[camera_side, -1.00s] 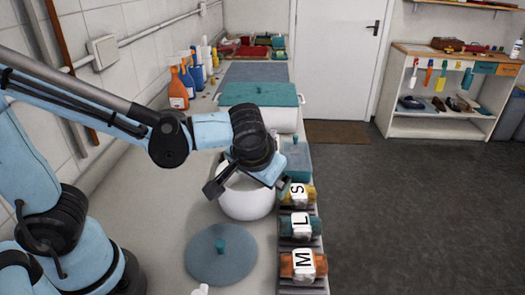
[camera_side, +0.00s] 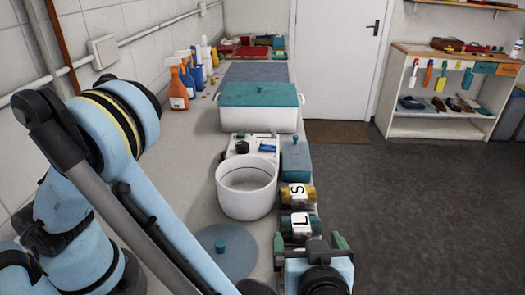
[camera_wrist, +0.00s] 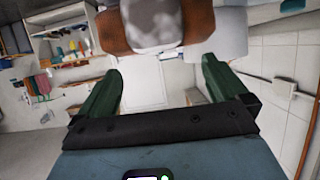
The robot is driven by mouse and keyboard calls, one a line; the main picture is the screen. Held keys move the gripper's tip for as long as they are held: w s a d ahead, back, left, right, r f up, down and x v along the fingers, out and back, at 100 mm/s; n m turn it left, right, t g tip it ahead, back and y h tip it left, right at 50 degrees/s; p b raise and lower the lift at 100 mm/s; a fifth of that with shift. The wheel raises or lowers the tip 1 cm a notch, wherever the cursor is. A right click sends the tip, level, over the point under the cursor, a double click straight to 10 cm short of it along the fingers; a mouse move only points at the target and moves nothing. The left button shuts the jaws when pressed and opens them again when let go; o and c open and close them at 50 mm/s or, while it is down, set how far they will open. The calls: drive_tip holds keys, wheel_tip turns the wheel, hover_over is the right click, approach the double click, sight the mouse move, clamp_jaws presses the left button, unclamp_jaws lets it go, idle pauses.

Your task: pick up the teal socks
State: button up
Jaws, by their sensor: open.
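The teal socks (camera_side: 314,224) are a roll with a white band marked L in the side view. They lie in a row on the narrow rack along the counter's right edge. My gripper (camera_side: 309,239) is open, its green fingers spread, just in front of them at the near end of the row. In the wrist view my gripper (camera_wrist: 162,70) is empty between the fingertips. An orange-brown roll with a pale band (camera_wrist: 199,24), apparently the orange socks, shows close beyond the fingers there. I cannot make out the teal socks in the wrist view.
Yellow socks marked S (camera_side: 298,192) lie behind the teal ones. A white pot (camera_side: 246,201) and its blue-grey lid (camera_side: 224,254) are left of the row. A large teal-lidded pot (camera_side: 260,95) stands further back. Open floor (camera_side: 430,210) lies to the right.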

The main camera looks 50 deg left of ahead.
sight(302, 224)
drive_tip(key=x, duration=0.6)
drive_tip(key=shift+w+a+f, duration=0.15)
drive_tip(key=shift+w+a, duration=0.05)
drive_tip(key=shift+w, duration=0.05)
drive_tip(key=shift+c, duration=0.3)
drive_tip(key=c, duration=0.7)
